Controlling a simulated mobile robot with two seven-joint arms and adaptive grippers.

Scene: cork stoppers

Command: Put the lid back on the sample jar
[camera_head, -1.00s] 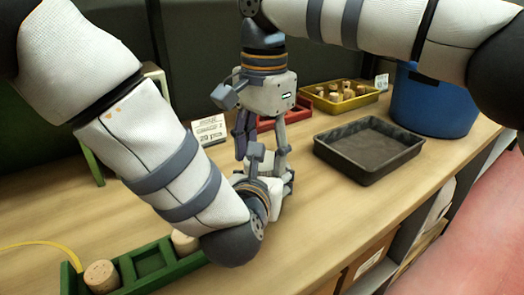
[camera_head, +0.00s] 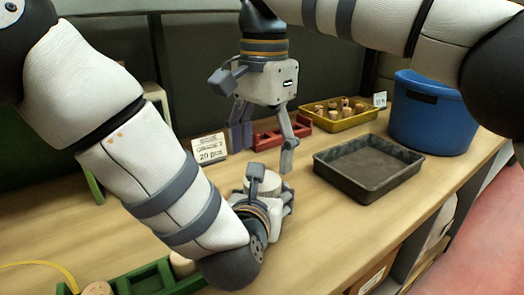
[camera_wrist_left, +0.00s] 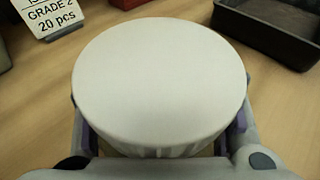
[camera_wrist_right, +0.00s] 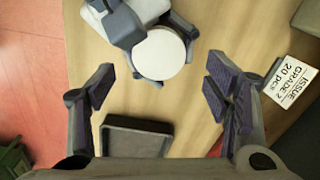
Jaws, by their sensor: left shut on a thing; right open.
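A round white lid (camera_wrist_left: 160,80) with a ribbed edge fills the middle of the left wrist view. It also shows in the head view (camera_head: 270,185) and the right wrist view (camera_wrist_right: 160,53). It looks level on top of the sample jar, whose body is hidden below it and by my left gripper. My left gripper (camera_head: 262,203) is low at the table, shut around the jar with a finger on each side. My right gripper (camera_head: 264,146) is open and empty, pointing down above and behind the lid, apart from it.
A black tray (camera_head: 322,176) stands to the right, with a blue bucket (camera_head: 430,115) behind it. A yellow tray (camera_head: 332,127) of corks, a red rack (camera_head: 265,139) and a label card (camera_head: 209,148) stand at the back. A green rack (camera_head: 150,280) is front left.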

